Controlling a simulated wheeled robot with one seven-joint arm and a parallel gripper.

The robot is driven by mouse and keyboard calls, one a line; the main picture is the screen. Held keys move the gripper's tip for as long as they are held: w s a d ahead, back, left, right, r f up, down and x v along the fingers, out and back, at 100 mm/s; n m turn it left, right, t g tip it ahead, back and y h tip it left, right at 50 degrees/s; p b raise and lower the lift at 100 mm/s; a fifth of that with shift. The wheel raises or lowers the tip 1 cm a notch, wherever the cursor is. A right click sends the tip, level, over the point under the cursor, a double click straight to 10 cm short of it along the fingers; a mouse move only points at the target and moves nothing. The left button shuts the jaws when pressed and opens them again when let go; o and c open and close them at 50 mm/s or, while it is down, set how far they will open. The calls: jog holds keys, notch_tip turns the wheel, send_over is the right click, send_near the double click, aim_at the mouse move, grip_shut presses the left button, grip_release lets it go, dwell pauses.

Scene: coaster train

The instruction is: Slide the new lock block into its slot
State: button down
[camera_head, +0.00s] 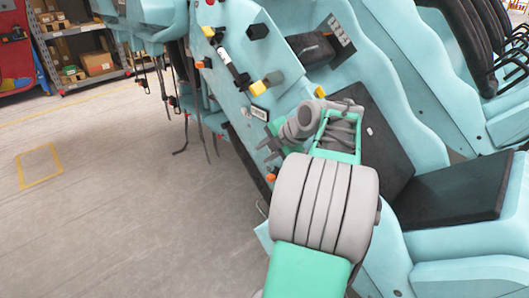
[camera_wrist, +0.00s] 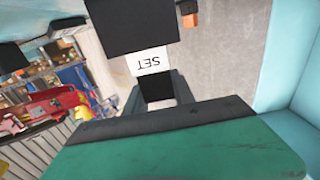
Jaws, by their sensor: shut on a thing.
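In the wrist view my gripper (camera_wrist: 157,78) is shut on a small black block (camera_wrist: 158,89), seen between its two dark fingers. A white plate marked SET (camera_wrist: 148,62), upside down here, shows just past the block, with a larger black block (camera_wrist: 130,25) beyond it. I cannot tell whether these touch or are one piece. In the head view my gripper (camera_head: 271,141) is at the turquoise side panel of the train car, below a small white label (camera_head: 258,113). The held block is hidden there, and I cannot make out the slot.
A dark seat pad (camera_head: 455,195) lies right of my arm. The floor (camera_head: 110,200) at left is clear.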

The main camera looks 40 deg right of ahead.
jog(key=shift+d, duration=0.75)
jog(key=c, duration=1)
grip_release()
jog(key=shift+o, duration=0.2)
jog(key=p+v, duration=0.1)
jog(key=v, duration=0.6)
jog(key=shift+s+r, duration=0.25)
jog(key=shift+r, duration=0.05)
jog(key=shift+d, duration=0.1)
